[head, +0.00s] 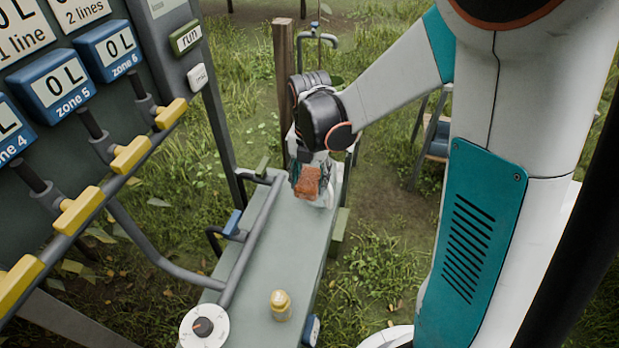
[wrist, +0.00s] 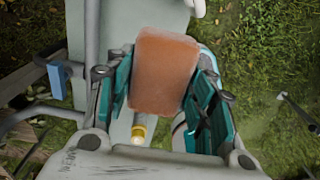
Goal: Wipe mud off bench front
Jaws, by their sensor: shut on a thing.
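My gripper (head: 297,172) is over the far part of a long grey-green bench (head: 262,262). It is shut on a rust-orange block that looks like a sponge (head: 308,183). In the wrist view the sponge (wrist: 164,72) sits between the teal fingers, its broad face toward the camera. Whether the sponge touches the bench cannot be told. The bench top also shows in the wrist view (wrist: 140,22). No clear mud patch shows on the bench; the front face is mostly out of sight.
A small yellow-capped jar (head: 281,305) and a white round dial (head: 204,326) are at the bench's near end. A grey pipe (head: 251,240) runs along its left side. A panel with yellow handles (head: 131,155) stands at left. A wooden post (head: 284,80) rises behind. Grass surrounds the bench.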

